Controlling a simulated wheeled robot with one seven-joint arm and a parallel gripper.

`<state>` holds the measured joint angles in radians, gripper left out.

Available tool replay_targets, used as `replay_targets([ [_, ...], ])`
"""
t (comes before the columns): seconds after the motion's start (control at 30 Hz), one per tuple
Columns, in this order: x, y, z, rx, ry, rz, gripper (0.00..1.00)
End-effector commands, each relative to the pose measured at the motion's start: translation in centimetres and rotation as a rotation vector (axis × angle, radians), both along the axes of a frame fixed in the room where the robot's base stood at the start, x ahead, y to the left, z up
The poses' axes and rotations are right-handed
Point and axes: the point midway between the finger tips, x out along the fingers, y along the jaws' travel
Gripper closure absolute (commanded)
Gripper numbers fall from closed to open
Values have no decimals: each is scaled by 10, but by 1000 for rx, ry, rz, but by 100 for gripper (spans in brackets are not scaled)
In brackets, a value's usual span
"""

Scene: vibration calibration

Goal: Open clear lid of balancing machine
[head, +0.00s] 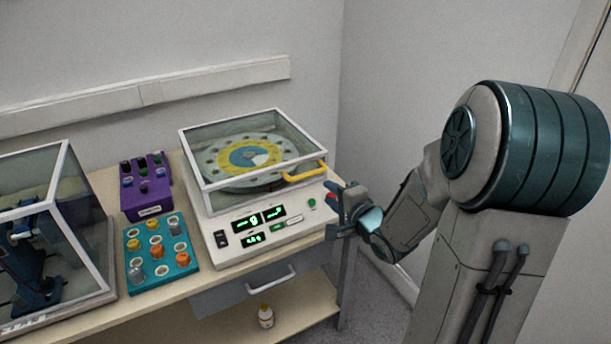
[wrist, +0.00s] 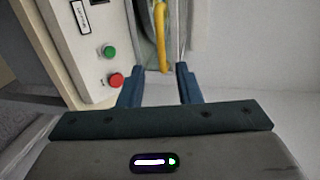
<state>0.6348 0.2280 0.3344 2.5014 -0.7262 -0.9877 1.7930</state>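The balancing machine (head: 270,240) stands on the bench with green lit displays on its front panel. Its clear lid (head: 228,133) is down over the yellow and grey disc, with a yellow handle (head: 304,172) at the lid's front right. My gripper (head: 333,208) is just right of the machine's front right corner, below and apart from the handle. In the wrist view my gripper (wrist: 160,82) has its two blue fingers apart with nothing between them. The yellow handle (wrist: 161,35) shows beyond the fingertips, roughly in line with the gap.
A teal tray (head: 187,267) with several knobs or weights and a purple box (head: 140,205) are left of the machine. A clear-sided case (head: 85,220) stands at the far left. Green (wrist: 109,52) and red (wrist: 116,80) buttons are close to the left finger. A drawer handle (head: 271,280) juts out below.

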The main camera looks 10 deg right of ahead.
Motion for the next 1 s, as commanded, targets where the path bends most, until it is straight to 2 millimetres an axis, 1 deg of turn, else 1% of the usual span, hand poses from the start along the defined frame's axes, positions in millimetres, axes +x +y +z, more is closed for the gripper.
replay_targets([
  [0.17,22,8,-5,5,-2,4,69],
  [0.4,68,23,-14,4,-2,4,69],
  [0.6,102,34,-22,3,0,2,69],
  [0.7,114,37,-24,2,-1,2,69],
  [0.8,121,40,-25,2,-2,1,69],
  [1.0,126,41,-27,0,-1,0,69],
])
